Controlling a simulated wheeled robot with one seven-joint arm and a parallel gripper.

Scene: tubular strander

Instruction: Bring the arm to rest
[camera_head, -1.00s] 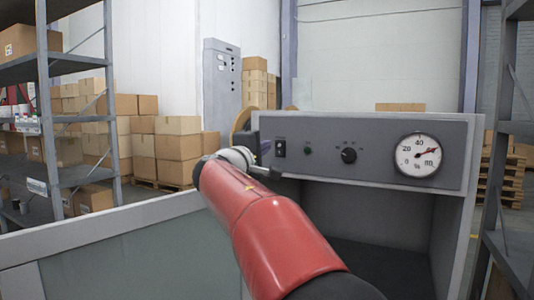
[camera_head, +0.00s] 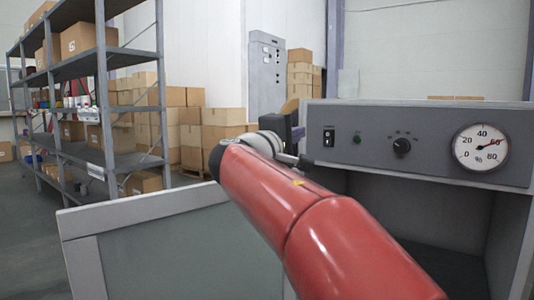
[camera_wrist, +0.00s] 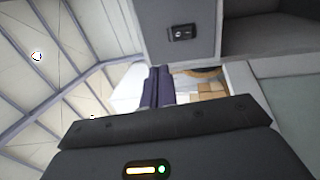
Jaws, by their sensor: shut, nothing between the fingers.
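My red arm (camera_head: 290,220) reaches from the lower right up to the left edge of a grey control panel (camera_head: 420,145) in the head view. Its grey wrist end is beside that edge, and the fingers cannot be made out there. In the wrist view my gripper (camera_wrist: 156,86) has its two dark fingers together with nothing between them. The panel's power switch (camera_head: 329,137) also shows in the wrist view (camera_wrist: 182,33), beyond and to the right of the fingertips. The panel also carries a green light (camera_head: 357,140), a black knob (camera_head: 401,146) and a round gauge (camera_head: 481,147).
A grey-framed panel (camera_head: 78,226) stands low in front, left of the arm. An open recess (camera_head: 440,215) is below the control panel. A shelf rack (camera_head: 102,90) and stacked cartons (camera_head: 222,128) stand behind at left. Floor is open at far left.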

